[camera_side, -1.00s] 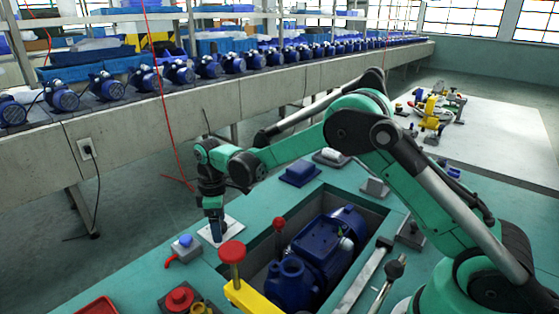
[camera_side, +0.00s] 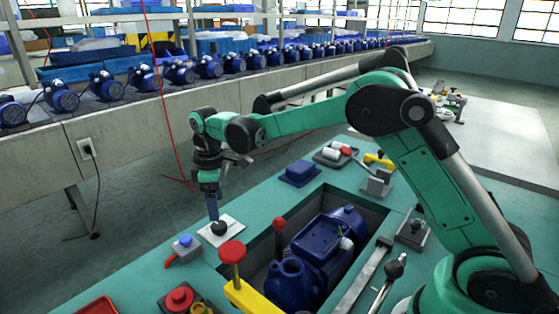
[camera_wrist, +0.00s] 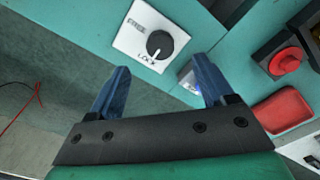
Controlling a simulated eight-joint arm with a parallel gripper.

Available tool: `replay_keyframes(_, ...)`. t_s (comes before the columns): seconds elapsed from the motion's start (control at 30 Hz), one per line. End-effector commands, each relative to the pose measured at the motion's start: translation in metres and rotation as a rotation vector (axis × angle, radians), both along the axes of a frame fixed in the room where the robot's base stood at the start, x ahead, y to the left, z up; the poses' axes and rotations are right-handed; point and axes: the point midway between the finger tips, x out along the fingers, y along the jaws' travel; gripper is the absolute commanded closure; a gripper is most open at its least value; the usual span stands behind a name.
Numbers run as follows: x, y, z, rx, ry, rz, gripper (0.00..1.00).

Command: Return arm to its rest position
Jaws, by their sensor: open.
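My gripper (camera_side: 212,213) hangs pointing down, just above a black round knob (camera_side: 219,228) on a white square plate (camera_side: 233,233). In the wrist view my gripper (camera_wrist: 160,78) shows two blue fingers spread apart with nothing between them. The knob (camera_wrist: 159,43) lies beyond the fingertips, clear of both. Its plate (camera_wrist: 130,42) carries the words FREE and LOCK, and the knob's white mark points to the LOCK side.
A blue pump (camera_side: 318,248) sits in a recess of the green bench. A conveyor (camera_side: 130,135) with several pumps runs behind.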

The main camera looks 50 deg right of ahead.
Motion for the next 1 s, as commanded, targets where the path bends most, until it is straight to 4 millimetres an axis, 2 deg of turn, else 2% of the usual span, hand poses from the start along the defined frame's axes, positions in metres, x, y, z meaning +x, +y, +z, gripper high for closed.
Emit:
replay_keyframes(0.17, -0.015, -0.004, 0.028, 0.008, -0.069, -0.089, 0.25)
replay_keyframes(0.3, -0.041, -0.01, 0.058, 0.028, -0.17, -0.22, 0.25)
replay_keyframes(0.5, -0.088, -0.018, 0.084, 0.08, -0.317, -0.413, 0.25)
replay_keyframes(0.63, -0.119, -0.022, 0.088, 0.127, -0.409, -0.535, 0.25)
replay_keyframes(0.8, -0.151, -0.025, 0.08, 0.192, -0.51, -0.67, 0.25)
replay_keyframes(1.0, -0.168, -0.027, 0.07, 0.241, -0.573, -0.754, 0.25)
